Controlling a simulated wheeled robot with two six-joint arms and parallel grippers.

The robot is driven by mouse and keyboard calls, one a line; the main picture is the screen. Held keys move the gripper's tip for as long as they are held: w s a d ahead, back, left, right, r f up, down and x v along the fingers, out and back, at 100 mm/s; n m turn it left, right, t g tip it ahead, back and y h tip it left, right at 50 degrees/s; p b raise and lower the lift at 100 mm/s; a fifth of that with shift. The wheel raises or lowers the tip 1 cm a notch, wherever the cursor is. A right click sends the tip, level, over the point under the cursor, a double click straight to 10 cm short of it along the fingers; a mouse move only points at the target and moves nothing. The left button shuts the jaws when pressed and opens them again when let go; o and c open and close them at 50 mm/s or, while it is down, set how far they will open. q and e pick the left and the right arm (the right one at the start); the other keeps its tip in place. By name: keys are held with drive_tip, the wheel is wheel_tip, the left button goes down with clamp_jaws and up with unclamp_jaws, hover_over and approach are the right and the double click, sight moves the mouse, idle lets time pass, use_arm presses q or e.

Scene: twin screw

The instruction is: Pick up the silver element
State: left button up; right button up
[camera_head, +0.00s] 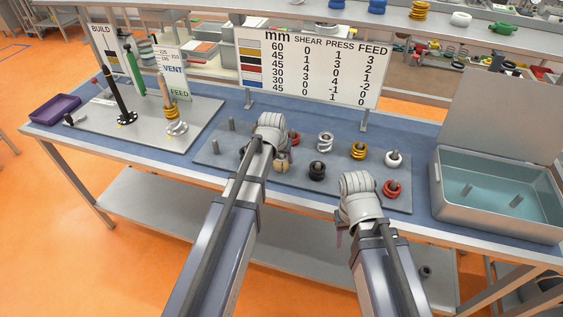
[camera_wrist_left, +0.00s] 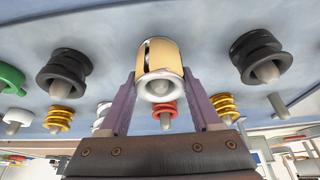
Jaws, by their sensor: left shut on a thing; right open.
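The silver element (camera_head: 325,142) is a ribbed ring-like piece on a peg of the grey peg plate, in its back row. Another silvery piece (camera_head: 176,128) sits at the left stand. My left gripper (camera_head: 280,158) is shut on a tan element (camera_wrist_left: 160,55), which shows between its purple fingers in the left wrist view; the head view shows this tan piece just left of and in front of the silver element. Whether it is clear of its peg cannot be told. My right gripper (camera_head: 342,232) is open near the table's front edge, its fingers mostly hidden.
Near the silver element are a red (camera_head: 293,138), a yellow (camera_head: 359,150), a white (camera_head: 393,158) and a black element (camera_head: 317,170). A sign board (camera_head: 310,65) stands behind. A grey open case (camera_head: 480,215) is at right, a purple tray (camera_head: 54,108) at left.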

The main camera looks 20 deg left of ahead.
use_arm(q)
clamp_jaws()
idle(0.5)
wheel_tip(320, 180, up, 10)
drive_tip(key=p, duration=1)
drive_tip(key=shift+r, duration=0.1)
